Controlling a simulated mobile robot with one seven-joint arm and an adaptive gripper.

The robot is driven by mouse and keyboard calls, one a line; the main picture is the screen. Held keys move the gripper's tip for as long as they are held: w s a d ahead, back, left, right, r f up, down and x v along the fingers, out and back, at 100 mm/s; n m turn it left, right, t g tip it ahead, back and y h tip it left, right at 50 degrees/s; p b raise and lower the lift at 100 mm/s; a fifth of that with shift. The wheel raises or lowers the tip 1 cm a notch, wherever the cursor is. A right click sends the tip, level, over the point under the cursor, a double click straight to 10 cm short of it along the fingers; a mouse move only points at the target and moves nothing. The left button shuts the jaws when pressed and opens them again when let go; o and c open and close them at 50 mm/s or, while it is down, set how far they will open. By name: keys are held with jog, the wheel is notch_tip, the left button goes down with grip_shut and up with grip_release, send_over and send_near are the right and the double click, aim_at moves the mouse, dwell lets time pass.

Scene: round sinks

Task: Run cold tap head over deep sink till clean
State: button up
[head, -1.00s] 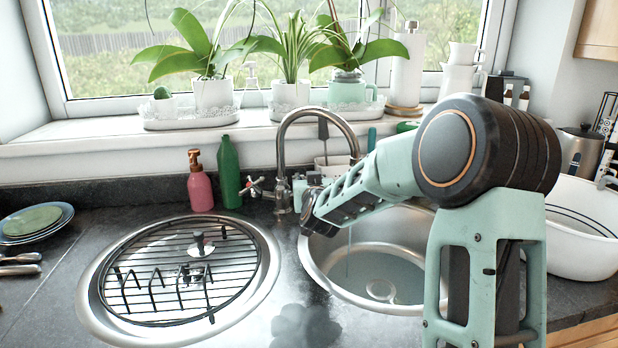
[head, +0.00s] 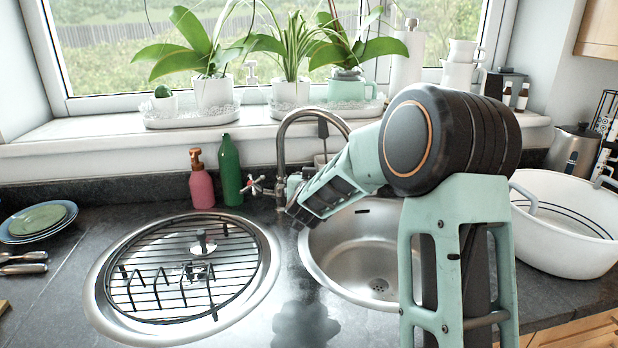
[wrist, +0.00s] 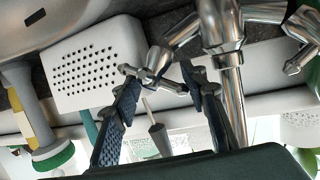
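The chrome tap (head: 280,155) stands behind the two sinks; its arched spout leans right toward the deep round sink (head: 345,250), and its end is hidden behind my arm. A cross handle (head: 253,186) shows on the tap's left. No water stream shows, and the deep sink's drain is visible. In the wrist view, the tap body (wrist: 225,35) is at upper right. My gripper (wrist: 160,78) has its two fingers apart, either side of a cross handle (wrist: 156,64). Contact is unclear. In the head view, my gripper is mostly hidden beside the tap base.
A black rack (head: 150,265) covers the left sink. A pink soap bottle (head: 201,185) and green bottle (head: 229,170) stand left of the tap. A white basin (head: 565,225) is at right. Plates (head: 38,222) lie at far left. A white perforated holder (wrist: 95,68) is near my fingers.

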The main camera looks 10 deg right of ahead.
jog(key=shift+o, duration=1.4)
jog(key=shift+s+f, duration=0.1)
jog(key=shift+f, duration=0.3)
jog(key=shift+r, duration=0.2)
jog(key=shift+r, duration=0.1)
jog(key=shift+s+a+r, duration=0.15)
jog(key=shift+s, duration=0.1)
jog(key=v, duration=1.1)
jog(key=shift+s, duration=0.2)
